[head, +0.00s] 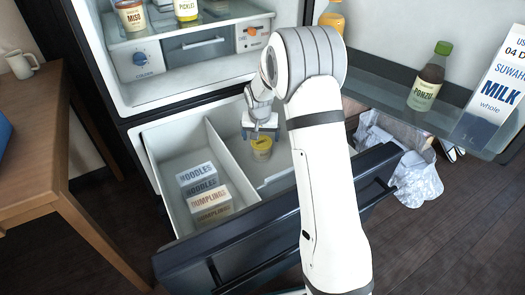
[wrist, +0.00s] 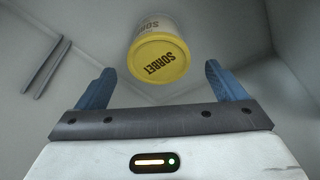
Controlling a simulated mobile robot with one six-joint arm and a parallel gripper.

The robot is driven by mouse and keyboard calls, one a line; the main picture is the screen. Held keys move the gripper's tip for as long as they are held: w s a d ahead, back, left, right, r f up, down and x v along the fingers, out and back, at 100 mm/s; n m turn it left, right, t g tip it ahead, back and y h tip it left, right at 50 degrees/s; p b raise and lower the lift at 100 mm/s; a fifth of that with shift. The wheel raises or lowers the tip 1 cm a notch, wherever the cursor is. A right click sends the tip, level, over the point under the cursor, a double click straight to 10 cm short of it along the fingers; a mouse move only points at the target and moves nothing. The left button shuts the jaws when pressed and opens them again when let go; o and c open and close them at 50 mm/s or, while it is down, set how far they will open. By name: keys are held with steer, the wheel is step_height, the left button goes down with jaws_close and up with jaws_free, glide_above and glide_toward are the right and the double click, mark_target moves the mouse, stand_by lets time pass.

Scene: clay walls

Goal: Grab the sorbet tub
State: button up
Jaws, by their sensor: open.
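The sorbet tub (head: 262,148) is small, with a yellow lid. It stands in the right compartment of the open freezer drawer (head: 160,185). The wrist view shows the tub (wrist: 158,56) from above, its lid marked SORBET. My gripper (head: 262,128) is over the drawer, at or just above the tub. In the wrist view my gripper (wrist: 160,85) is open, with one blue finger on each side and the tub between and slightly beyond them. The fingers do not appear to touch the tub. I cannot tell the exact height gap.
Fridge shelves with jars hang above. The open door holds a ponzu bottle (head: 428,80) and milk carton (head: 495,95). A wooden table (head: 60,130) stands left.

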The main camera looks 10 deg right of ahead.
mark_target(261, 142)
steer(key=b+x, duration=0.2)
steer(key=x, duration=0.3)
steer(key=shift+d, duration=0.1)
steer(key=shift+r, duration=0.1)
steer(key=c, duration=1)
